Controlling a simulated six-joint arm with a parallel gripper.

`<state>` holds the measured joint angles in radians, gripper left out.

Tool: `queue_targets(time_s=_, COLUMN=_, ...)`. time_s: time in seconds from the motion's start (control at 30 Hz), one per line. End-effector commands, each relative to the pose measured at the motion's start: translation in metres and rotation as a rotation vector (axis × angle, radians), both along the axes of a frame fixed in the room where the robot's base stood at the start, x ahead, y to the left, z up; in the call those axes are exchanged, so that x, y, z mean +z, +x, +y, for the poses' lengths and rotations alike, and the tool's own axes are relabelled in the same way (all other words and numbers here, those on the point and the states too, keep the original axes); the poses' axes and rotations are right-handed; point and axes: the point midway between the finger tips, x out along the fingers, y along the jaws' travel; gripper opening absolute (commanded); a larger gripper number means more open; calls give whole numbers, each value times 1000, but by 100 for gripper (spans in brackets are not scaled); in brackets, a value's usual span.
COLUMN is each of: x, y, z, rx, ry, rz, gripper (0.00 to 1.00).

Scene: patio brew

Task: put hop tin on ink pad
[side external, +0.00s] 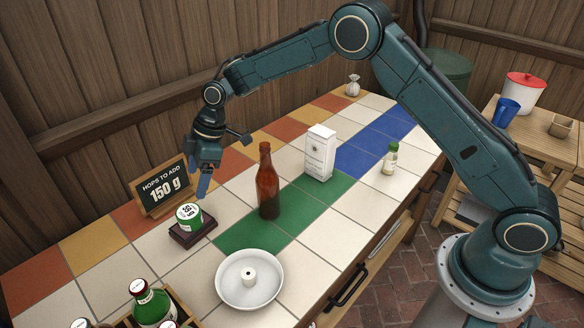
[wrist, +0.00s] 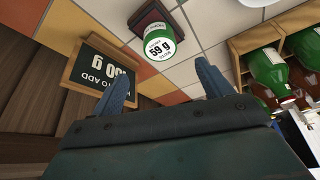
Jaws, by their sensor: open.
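The hop tin (side external: 188,215) is a small green and white can marked 59 g. It stands on the dark brown ink pad (side external: 205,231) on the tiled counter, in front of the sign. In the wrist view the tin (wrist: 158,40) and the pad (wrist: 143,15) show at the top, beyond my fingertips. My gripper (side external: 203,190) hangs above and slightly behind the tin, fingers pointing down.
A chalkboard sign (side external: 163,187) reading 150 g stands just behind the tin. A brown bottle (side external: 267,185), a white carton (side external: 320,153) and a small vial (side external: 390,160) stand to the right. A white dish (side external: 232,291) and a wooden crate of green bottles (side external: 150,303) are nearer the front.

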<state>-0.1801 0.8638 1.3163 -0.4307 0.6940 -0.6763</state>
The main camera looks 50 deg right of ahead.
Motion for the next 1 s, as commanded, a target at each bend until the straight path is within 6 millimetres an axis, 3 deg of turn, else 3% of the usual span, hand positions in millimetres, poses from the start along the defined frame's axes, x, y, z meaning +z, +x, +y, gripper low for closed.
queue_targets(time_s=0.37, x=0, y=0, z=0, rx=-1, ry=0, rz=-1, gripper=78)
queue_targets(time_s=0.53, x=11, y=-3, z=-4, rx=-20, ry=-3, rz=-2, gripper=78)
queue_targets(time_s=0.77, x=53, y=-17, z=-22, rx=-101, ry=-13, rz=-10, gripper=78)
queue_targets(time_s=1.0, x=112, y=-51, z=-51, rx=-234, ry=-25, rz=-19, gripper=78)
